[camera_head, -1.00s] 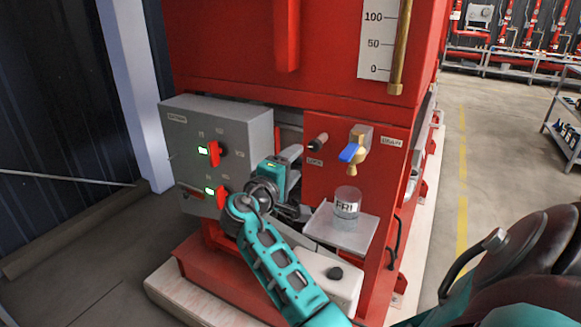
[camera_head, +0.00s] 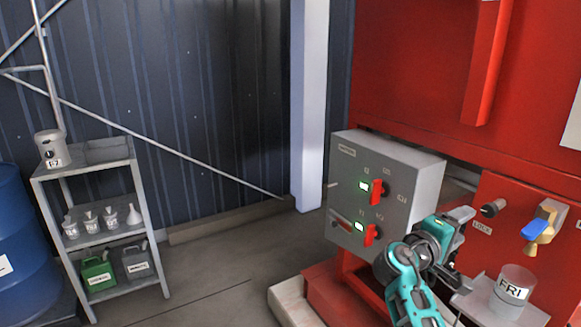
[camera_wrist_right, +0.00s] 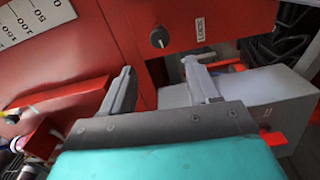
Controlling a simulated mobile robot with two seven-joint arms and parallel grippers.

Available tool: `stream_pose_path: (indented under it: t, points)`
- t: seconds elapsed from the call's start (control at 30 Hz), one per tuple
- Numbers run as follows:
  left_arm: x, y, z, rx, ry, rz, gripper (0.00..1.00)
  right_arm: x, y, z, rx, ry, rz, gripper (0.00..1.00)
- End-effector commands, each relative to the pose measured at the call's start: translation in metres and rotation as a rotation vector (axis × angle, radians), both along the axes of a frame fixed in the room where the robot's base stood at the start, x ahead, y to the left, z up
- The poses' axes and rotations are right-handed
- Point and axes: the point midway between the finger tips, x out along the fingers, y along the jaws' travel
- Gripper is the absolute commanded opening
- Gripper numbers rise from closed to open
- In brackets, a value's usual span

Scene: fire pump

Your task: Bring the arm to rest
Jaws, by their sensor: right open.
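My right arm, teal and grey, reaches up from the bottom in the head view. Its gripper (camera_head: 452,270) is in front of the red pump housing, between the grey control box (camera_head: 386,190) and the small shelf with the jar. In the right wrist view the two grey fingers of the gripper (camera_wrist_right: 160,72) stand apart with nothing between them. A dark knob (camera_wrist_right: 159,38) on the red panel (camera_wrist_right: 215,22) is beyond the fingers, beside a "LOCK" label. The fingertips look apart from the knob. My left gripper is not in view.
The control box has two red switches (camera_head: 377,192) with lit green windows. A jar marked FRI (camera_head: 512,290) stands on a small shelf right of the gripper; a blue-handled brass valve (camera_head: 540,225) is above.

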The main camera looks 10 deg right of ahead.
Motion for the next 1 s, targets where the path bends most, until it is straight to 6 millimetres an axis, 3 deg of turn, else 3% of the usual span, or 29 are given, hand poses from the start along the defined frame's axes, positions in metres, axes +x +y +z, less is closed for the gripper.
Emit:
stream_pose_path:
  t: [0.13, 0.27, 0.4, 0.53, 0.6, 0.73, 0.83, 1.0]
  points:
    - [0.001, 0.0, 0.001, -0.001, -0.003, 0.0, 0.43, 0.002, 0.011, -0.034, 0.061, 0.016, 0.101, 0.6]
    - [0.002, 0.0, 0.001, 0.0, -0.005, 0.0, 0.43, -0.001, 0.046, -0.105, 0.232, 0.026, 0.319, 0.6]
    - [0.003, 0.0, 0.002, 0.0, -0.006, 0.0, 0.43, -0.029, 0.109, -0.187, 0.53, 0.003, 0.565, 0.6]
    - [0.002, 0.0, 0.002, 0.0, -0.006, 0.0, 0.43, -0.076, 0.173, -0.242, 0.859, -0.061, 0.712, 0.6]
    - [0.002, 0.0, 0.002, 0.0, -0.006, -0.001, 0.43, -0.105, 0.204, -0.259, 1.034, -0.109, 0.75, 0.6]
    - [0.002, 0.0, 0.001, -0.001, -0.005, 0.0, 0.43, -0.15, 0.246, -0.272, 1.298, -0.205, 0.763, 0.6]
    - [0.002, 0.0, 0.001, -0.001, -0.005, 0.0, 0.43, -0.172, 0.264, -0.274, 1.428, -0.262, 0.747, 0.6]
    - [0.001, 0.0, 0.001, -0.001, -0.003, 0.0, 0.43, -0.184, 0.274, -0.272, 1.507, -0.306, 0.731, 0.6]
